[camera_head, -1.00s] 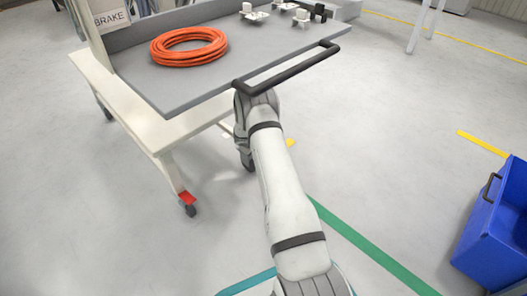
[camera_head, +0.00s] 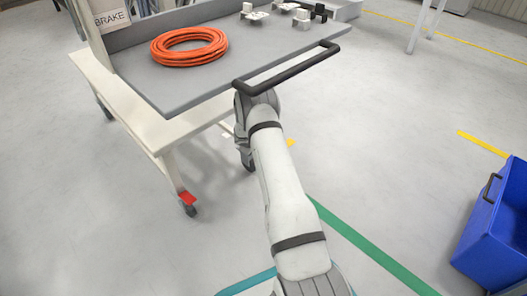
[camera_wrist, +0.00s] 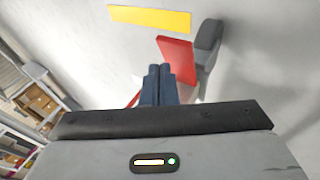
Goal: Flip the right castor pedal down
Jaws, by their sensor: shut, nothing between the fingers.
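In the wrist view a red castor pedal (camera_wrist: 175,60) sits beside a dark grey castor wheel (camera_wrist: 208,42). My gripper (camera_wrist: 159,70) has its two dark blue fingers together and empty, with the tips at the near end of the red pedal. I cannot tell whether they touch it, nor the pedal's exact tilt. In the head view the cart (camera_head: 118,100) stands on castors, and the left castor's red pedal (camera_head: 187,198) shows at the front left leg. My forearm reaches under the cart's handle and hides the right pedal and my gripper there.
The black handle (camera_head: 290,72) juts out over my arm. An orange cable coil (camera_head: 188,47) and small fittings lie on the cart's grey top (camera_head: 165,92). A blue bin (camera_head: 495,235) stands at the right. The floor between bin and cart is clear.

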